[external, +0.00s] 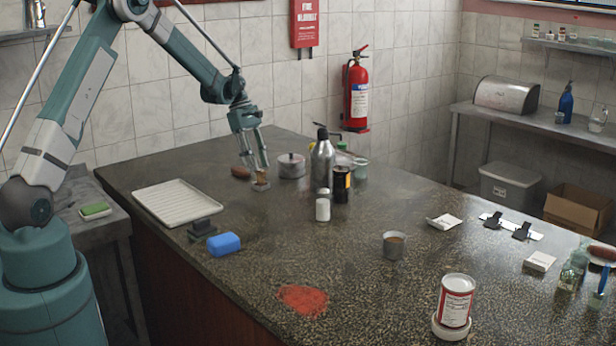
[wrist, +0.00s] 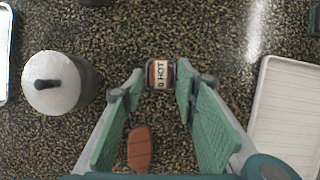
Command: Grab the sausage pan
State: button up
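I cannot pick out a pan with sausages in either view. A lidded grey pot (external: 292,166) stands on the counter to the right of my gripper (external: 260,170). In the wrist view the pot (wrist: 62,84), with its black knob, is to the left of my gripper (wrist: 161,78). My gripper points down with its fingers apart. A small container labelled HOT (wrist: 160,74) shows between the fingertips; I cannot tell whether they touch it. It also shows under the gripper in the external view (external: 261,185). A brown, rounded item (wrist: 140,148) lies nearby, also visible in the external view (external: 240,171).
A white ribbed tray (external: 186,204) lies to the left. A steel bottle (external: 322,163), a dark bottle (external: 342,185) and a white jar (external: 323,210) stand to the right. A blue block (external: 224,244) and a dark holder (external: 204,229) are nearer. The counter's middle has free room.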

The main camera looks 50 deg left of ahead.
aim_at(260, 172)
jog(key=shift+x, duration=2.05)
jog(key=shift+c, duration=0.3)
grip_shut()
